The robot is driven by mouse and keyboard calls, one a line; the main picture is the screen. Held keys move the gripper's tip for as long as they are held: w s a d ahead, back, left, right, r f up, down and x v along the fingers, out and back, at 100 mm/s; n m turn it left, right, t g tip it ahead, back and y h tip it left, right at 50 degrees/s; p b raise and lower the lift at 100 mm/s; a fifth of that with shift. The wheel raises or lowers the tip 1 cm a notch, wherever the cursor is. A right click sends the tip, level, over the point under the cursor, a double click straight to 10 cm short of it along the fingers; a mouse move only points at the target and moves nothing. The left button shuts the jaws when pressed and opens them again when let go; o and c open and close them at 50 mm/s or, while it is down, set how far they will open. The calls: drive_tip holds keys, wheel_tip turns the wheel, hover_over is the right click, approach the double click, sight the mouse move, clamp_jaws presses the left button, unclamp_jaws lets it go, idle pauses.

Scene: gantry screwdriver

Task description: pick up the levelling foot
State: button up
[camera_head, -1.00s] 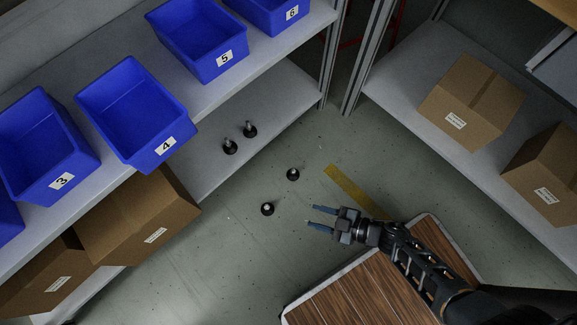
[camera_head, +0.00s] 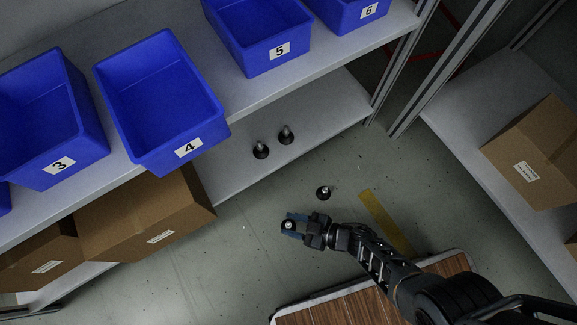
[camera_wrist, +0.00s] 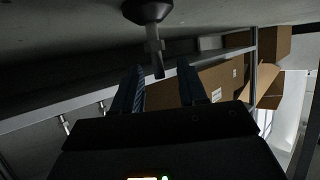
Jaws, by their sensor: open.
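A black levelling foot with a metal stem (camera_head: 288,225) stands on the floor at the tips of my gripper (camera_head: 292,228). In the wrist view, which appears upside down, its dark base (camera_wrist: 147,11) is at the top and its stem points down between the fingertips. My gripper (camera_wrist: 160,68) is open, with a blue finger on either side of the stem and visible gaps. A second levelling foot (camera_head: 323,193) stands on the floor just up and right of my gripper. Two more, (camera_head: 261,150) and (camera_head: 286,136), stand on the lower shelf.
The shelf unit (camera_head: 335,100) at the left holds blue numbered bins (camera_head: 160,100) above and cardboard boxes (camera_head: 150,215) below. Another shelf with boxes (camera_head: 540,150) is at the right. A wood-topped surface (camera_head: 370,308) lies below my arm.

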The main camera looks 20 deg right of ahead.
drive_tip(key=shift+x, duration=0.85)
clamp_jaws()
